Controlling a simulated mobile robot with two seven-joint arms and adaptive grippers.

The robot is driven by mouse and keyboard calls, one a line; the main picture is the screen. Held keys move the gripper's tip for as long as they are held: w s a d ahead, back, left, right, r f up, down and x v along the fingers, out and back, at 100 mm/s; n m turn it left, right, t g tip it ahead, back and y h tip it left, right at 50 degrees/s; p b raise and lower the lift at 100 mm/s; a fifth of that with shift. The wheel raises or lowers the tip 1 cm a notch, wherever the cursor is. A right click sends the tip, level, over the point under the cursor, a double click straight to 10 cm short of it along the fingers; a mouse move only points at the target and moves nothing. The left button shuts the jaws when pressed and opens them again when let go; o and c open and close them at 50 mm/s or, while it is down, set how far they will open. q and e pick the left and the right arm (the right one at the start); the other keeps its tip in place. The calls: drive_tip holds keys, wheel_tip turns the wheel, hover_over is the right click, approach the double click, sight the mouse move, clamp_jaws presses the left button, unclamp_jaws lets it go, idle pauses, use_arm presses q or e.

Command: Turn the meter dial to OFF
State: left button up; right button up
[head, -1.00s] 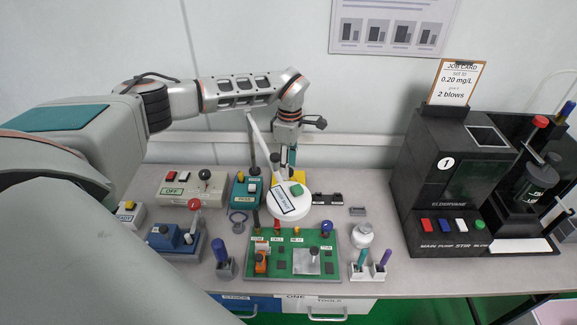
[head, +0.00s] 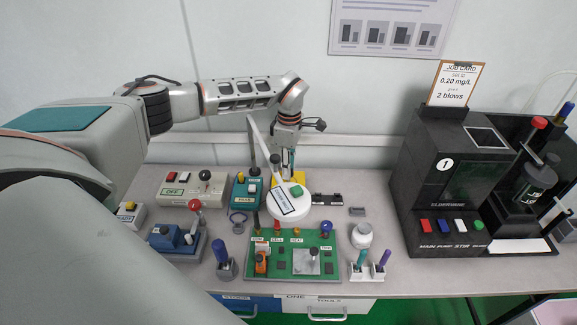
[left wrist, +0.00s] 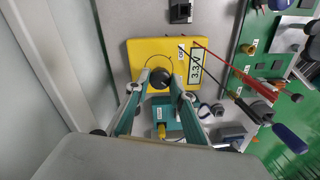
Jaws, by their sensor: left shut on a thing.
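The yellow meter (left wrist: 140,55) lies below my left gripper (left wrist: 161,84) in the left wrist view. Its round black dial (left wrist: 161,77) sits between the two fingertips, which are closed on it. A small white label is beside the dial; its writing is too small to read surely. The meter's display (left wrist: 196,66) shows digits starting with 3. In the head view only a yellow edge of the meter (head: 301,180) shows, mostly hidden by a white lamp head (head: 291,207) and my left gripper (head: 289,158). The dial is hidden there. My right gripper is not in view.
The lamp and its arm stand close in front of my left gripper. A green circuit board (head: 280,266) lies nearer the bench's front edge. A teal box (head: 240,203) stands left of the meter. A black machine (head: 425,175) stands at the right.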

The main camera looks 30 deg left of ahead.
use_arm(q)
drive_tip(key=shift+r+n+p, duration=0.1)
drive_tip(key=shift+n+p, duration=0.3)
drive_tip(key=shift+n, duration=0.3)
drive_tip(key=shift+n+p, duration=0.3)
drive_tip(key=shift+n, duration=0.1)
drive_tip(key=n+p, duration=0.1)
drive_tip(key=n, duration=0.1)
drive_tip(key=shift+n, duration=1.3)
drive_tip(key=n, duration=0.5)
drive_tip(key=shift+s, duration=0.1)
drive_tip(key=n, duration=0.3)
drive_tip(key=shift+n+t, duration=0.3)
drive_tip(key=shift+a+n, duration=0.1)
drive_tip(key=shift+n, duration=0.8)
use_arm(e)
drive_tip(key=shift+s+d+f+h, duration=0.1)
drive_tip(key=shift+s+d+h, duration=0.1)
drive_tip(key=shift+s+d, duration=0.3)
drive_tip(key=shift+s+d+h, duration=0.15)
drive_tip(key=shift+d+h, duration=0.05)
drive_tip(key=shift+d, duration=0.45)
use_arm(q)
drive_tip(key=shift+o, duration=0.2)
drive_tip(key=shift+c, duration=0.2)
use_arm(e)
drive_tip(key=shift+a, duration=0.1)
